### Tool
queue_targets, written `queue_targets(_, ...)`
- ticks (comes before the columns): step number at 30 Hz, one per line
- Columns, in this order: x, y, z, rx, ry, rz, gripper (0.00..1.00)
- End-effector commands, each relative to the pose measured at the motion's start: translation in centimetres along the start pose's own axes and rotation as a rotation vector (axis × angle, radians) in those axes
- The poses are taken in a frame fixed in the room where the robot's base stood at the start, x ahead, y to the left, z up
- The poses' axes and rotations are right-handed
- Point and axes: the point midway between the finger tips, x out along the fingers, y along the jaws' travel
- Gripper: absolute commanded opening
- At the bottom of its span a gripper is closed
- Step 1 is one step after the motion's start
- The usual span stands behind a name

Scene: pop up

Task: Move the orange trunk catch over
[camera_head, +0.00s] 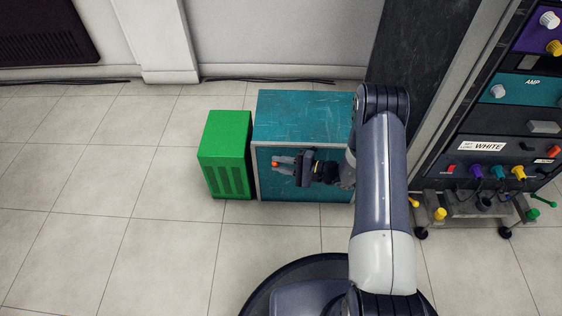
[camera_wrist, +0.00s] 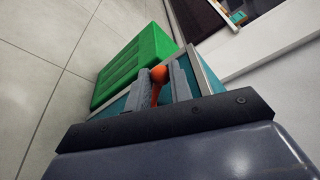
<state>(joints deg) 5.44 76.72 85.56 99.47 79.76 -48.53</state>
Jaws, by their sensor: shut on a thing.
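The orange trunk catch (camera_wrist: 159,76) sits between my gripper's fingers in the wrist view. In the head view only a small orange tip of the catch (camera_head: 275,164) shows at the fingertips. My gripper (camera_head: 281,166) is shut on it, at the front face of the teal trunk (camera_head: 325,112). The gripper also shows in the wrist view (camera_wrist: 162,84). The trunk's lid looks closed in the head view. The fingers hide most of the catch, so its exact position cannot be told.
A green box (camera_head: 226,150) stands on the floor close against the trunk's left side. A wheeled rack with knobs and coloured panels (camera_head: 497,143) stands to the right. A dark vent (camera_head: 42,33) is on the back wall. The tiled floor at left is clear.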

Motion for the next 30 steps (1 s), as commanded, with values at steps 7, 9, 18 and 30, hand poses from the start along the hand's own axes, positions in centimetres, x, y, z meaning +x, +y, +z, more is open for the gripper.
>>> queue_targets(7, -0.1, 0.6, 0.1, 0.002, 0.006, 0.004, 0.08)
queue_targets(9, -0.1, 0.6, 0.1, 0.002, 0.006, 0.004, 0.08)
queue_targets(18, -0.2, 1.8, 0.2, 0.005, 0.007, 0.005, 0.08)
queue_targets(30, -0.3, 2.5, 0.6, 0.003, 0.005, 0.005, 0.08)
